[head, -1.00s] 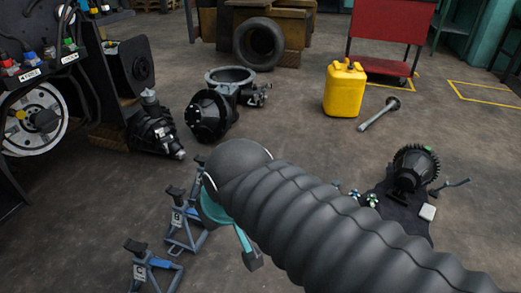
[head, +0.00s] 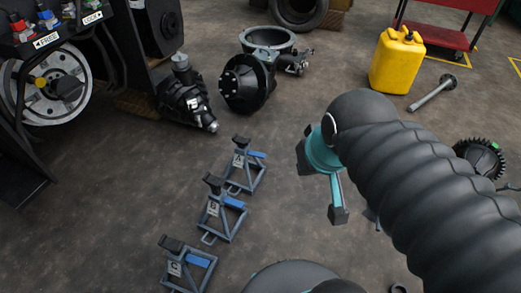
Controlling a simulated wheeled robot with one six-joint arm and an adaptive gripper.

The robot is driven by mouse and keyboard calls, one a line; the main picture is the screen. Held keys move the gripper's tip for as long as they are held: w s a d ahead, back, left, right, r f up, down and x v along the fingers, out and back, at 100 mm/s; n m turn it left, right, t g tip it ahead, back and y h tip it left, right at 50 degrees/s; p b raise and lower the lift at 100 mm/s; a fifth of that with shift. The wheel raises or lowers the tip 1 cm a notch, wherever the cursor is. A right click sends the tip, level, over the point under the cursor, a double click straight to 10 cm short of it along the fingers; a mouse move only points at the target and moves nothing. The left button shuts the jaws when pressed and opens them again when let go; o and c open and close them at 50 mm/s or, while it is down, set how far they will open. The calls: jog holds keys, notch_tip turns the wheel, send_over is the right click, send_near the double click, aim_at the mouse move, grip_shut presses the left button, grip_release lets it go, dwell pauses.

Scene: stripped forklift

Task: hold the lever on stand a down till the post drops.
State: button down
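Stand A (head: 246,180) is the farthest of three grey-blue jack stands on the floor, with a label that seems to read A. Its black-topped post (head: 241,141) stands above the frame. Its blue lever (head: 256,154) sticks out to the right near the top. My gripper (head: 320,188) is to the right of stand A, apart from its lever, with two dark fingertips spread and nothing seen between them. My arm's dark sleeve hides part of the gripper.
Stand B (head: 220,222) and stand C (head: 190,274) stand in a row nearer me, each with a blue lever. Dark machine parts (head: 187,98) lie behind stand A. A yellow can (head: 397,62) stands back right. Floor between stand A and my gripper is clear.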

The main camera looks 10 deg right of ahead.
jog(key=w+r+n+g, duration=0.25)
jog(key=w+n, duration=0.45)
jog(key=w, duration=0.7)
jog(key=n+g+h, duration=0.1)
jog(key=n+g, duration=0.3)
jog(key=n, duration=1.8)
send_over(261, 155)
jog(key=w+a, duration=0.2)
notch_tip(261, 155, down, 34)
jog(key=shift+s+b, duration=0.2)
jog(key=shift+b, duration=0.25)
jog(key=f, duration=0.4)
jog(key=d+f, duration=0.1)
jog(key=f, duration=0.4)
jog(key=s+f, duration=0.1)
jog(key=f, duration=0.3)
jog(key=shift+d+f, duration=0.35)
jog(key=shift+f, duration=0.05)
